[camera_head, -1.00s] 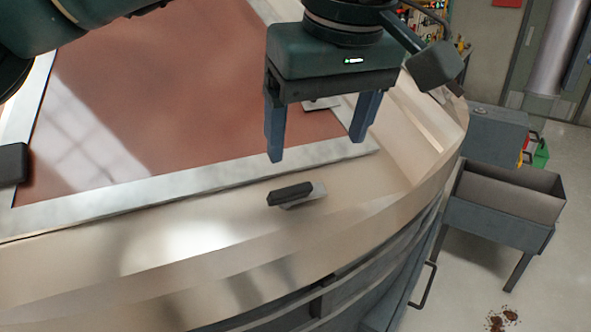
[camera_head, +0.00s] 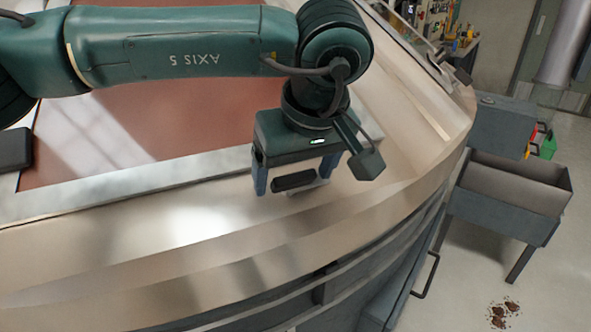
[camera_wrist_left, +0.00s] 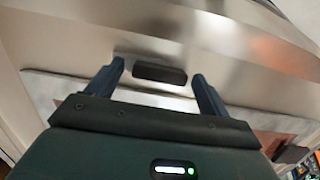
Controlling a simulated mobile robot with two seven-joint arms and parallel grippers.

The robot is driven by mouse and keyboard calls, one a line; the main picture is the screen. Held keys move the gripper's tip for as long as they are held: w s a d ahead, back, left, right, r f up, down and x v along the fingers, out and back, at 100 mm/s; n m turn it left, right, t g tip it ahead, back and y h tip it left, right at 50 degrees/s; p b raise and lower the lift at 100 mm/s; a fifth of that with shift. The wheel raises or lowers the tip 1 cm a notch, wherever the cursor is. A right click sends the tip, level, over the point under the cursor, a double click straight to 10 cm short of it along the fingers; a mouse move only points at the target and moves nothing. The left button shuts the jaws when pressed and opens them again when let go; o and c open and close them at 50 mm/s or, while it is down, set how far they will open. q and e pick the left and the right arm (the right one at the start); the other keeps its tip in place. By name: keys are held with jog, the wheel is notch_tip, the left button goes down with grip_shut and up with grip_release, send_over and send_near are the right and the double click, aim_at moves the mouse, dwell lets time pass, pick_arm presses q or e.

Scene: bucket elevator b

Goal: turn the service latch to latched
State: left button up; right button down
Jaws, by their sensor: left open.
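The service latch (camera_head: 294,180) is a small black handle on a pale metal plate, on the shiny metal casing in front of the framed red-brown panel. My left gripper (camera_head: 293,184) is open, its two blue-grey fingers on either side of the black handle. In the left wrist view the latch (camera_wrist_left: 159,73) lies between and slightly beyond the open fingertips (camera_wrist_left: 158,70). I cannot tell whether a finger touches it. My right gripper is not in view.
The curved metal casing (camera_head: 190,235) fills the middle and is bare around the latch. A grey bin on legs (camera_head: 510,200) stands on the floor at the right. Brown debris (camera_head: 503,312) lies on the floor. A black block (camera_head: 14,149) is at the left edge.

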pick_arm(q)
jog(key=shift+f, duration=0.15)
jog(key=shift+c, duration=0.2)
jog(key=c, duration=1)
jog(key=shift+o, duration=0.2)
